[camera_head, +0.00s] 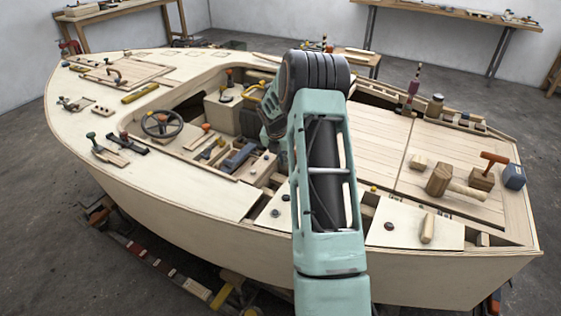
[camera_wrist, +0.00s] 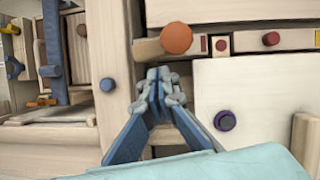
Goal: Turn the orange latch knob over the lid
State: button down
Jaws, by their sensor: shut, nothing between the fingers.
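The orange knob (camera_wrist: 176,38), round-topped, shows in the wrist view near the top centre, at a wooden edge above a pale flat panel (camera_wrist: 260,85). I cannot tell for certain whether this panel is the lid. My gripper (camera_wrist: 160,75) has its blue fingers together and empty, with the tips just below the knob in the picture. A small gap shows between tips and knob; I cannot tell their height difference. In the head view my arm hides the gripper and the orange knob.
A purple knob (camera_wrist: 225,120) stands on the pale panel, right of the fingers. A blue knob (camera_wrist: 107,85) stands to the left. A mallet (camera_head: 440,181) and a blue-headed tool (camera_head: 513,176) lie on the right deck. A steering wheel (camera_head: 162,124) is farther left.

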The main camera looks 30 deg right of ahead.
jog(key=shift+w+d, duration=0.25)
jog(key=shift+d, duration=0.1)
